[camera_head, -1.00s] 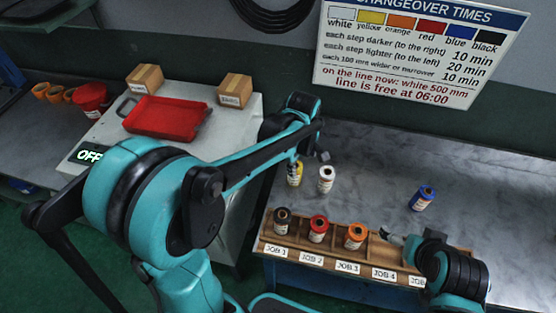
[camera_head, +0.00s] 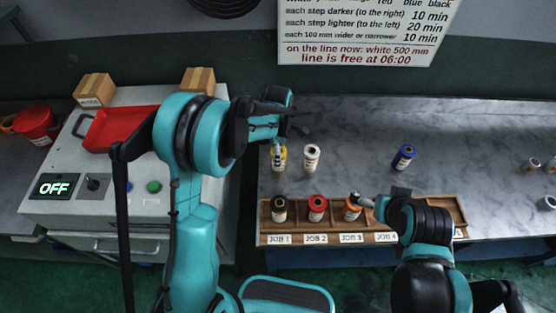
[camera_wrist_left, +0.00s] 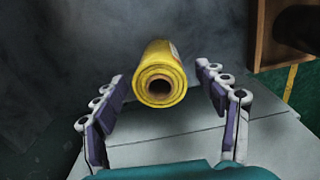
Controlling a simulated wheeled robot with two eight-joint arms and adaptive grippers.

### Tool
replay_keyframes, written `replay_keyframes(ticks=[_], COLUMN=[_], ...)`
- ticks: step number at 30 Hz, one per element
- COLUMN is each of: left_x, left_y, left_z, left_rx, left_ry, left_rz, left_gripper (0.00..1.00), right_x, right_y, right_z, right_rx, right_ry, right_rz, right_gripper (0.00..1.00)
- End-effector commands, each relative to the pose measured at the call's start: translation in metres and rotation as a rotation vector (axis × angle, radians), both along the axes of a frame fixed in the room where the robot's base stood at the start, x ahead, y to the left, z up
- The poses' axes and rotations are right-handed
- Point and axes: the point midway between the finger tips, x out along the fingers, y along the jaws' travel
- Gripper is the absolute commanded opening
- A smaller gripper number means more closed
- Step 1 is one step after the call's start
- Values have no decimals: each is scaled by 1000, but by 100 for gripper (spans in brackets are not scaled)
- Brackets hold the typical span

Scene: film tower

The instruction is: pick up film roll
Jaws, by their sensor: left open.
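The yellow film roll (camera_head: 280,162) stands on the grey marble-look table, left of the white roll (camera_head: 312,157). My left gripper (camera_head: 279,143) is at the top of the yellow roll in the head view. In the left wrist view the yellow roll (camera_wrist_left: 160,82) shows end-on, with its hollow core toward the camera. The open fingers of my left gripper (camera_wrist_left: 163,92) stand on either side of it, with visible gaps. My right gripper (camera_head: 361,199) is beside the orange roll (camera_head: 352,210); its fingers are too small to read.
A wooden rack (camera_head: 385,215) along the front edge holds the black roll (camera_head: 279,209) at JOB 1, the red roll (camera_head: 317,208) at JOB 2 and the orange one at JOB 3. A blue roll (camera_head: 403,157) stands behind it. The table's back is clear.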

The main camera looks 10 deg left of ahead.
Motion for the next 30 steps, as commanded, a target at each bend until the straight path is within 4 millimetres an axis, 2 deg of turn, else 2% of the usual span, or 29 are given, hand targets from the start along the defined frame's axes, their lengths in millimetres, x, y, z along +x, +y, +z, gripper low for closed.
replay_keyframes(ticks=[1,4,12,19,27,30], left_x=[0,0,0,0,0,0], left_y=[-1,-1,-1,-1,-1,-1], left_z=[-12,-26,-30,-30,-29,-21], left_rx=[0,0,0,0,0,0], left_ry=[0,0,0,0,0,-1], left_rz=[-1,-1,-1,-1,-1,-1], left_gripper=[72,72,72,13,13,13], right_x=[0,0,0,0,0,0], right_y=[0,0,0,0,0,0], right_z=[-7,-11,-11,-11,-10,-7], right_rx=[0,0,0,0,0,0], right_ry=[0,0,0,0,0,0], right_rz=[0,0,0,0,0,0], right_gripper=[100,100,100,100,100,100])
